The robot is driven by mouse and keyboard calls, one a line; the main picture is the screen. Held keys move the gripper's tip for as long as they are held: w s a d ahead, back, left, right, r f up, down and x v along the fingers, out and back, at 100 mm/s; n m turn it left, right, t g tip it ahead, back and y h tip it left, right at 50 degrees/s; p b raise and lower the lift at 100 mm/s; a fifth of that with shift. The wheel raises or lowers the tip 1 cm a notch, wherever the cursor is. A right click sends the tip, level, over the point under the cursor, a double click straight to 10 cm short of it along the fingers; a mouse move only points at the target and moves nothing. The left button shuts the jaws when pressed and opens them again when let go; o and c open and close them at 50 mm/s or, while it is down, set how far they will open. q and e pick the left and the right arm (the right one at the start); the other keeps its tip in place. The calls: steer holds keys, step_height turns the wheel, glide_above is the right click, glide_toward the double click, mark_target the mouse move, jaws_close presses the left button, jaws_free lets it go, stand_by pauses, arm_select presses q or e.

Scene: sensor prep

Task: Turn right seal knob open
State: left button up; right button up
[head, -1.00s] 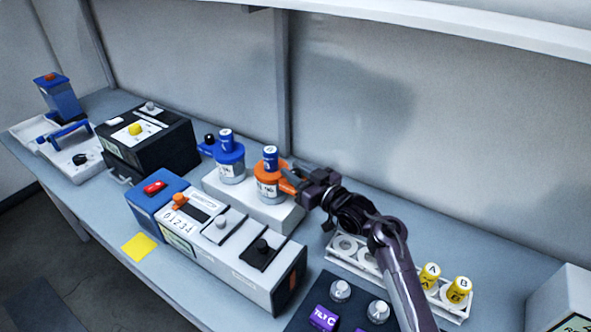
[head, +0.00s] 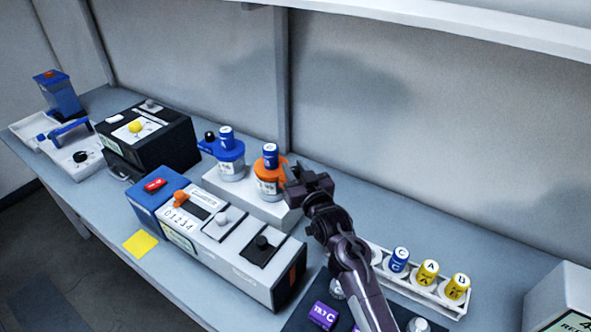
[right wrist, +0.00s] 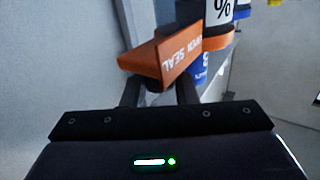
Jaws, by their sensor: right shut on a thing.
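In the head view my right gripper (head: 296,180) is at the right side of the orange-collared jar (head: 268,187), which has a blue cap on top. There the gripper mostly hides the knob. The blue-collared jar (head: 230,165) stands to its left on the same white block (head: 282,213). My left gripper is not in view.
A long white and blue instrument (head: 225,255) lies in front of the jars. A vial rack (head: 425,295) with blue and yellow capped vials is to the right. A black box (head: 150,150) stands at the left. The wall is behind.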

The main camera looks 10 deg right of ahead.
mark_target(297, 174)
steer(key=o, duration=0.9)
steer(key=shift+o, duration=0.2)
steer(key=shift+s, duration=0.1)
steer(key=shift+s+f, duration=0.15)
steer(key=shift+s, duration=0.15)
steer(key=s+b, duration=0.1)
steer(key=s, duration=0.2)
steer(key=s+d+b, duration=0.1)
steer(key=s, duration=0.2)
steer(key=shift+s+d, duration=0.1)
steer(key=shift+s, duration=0.35)
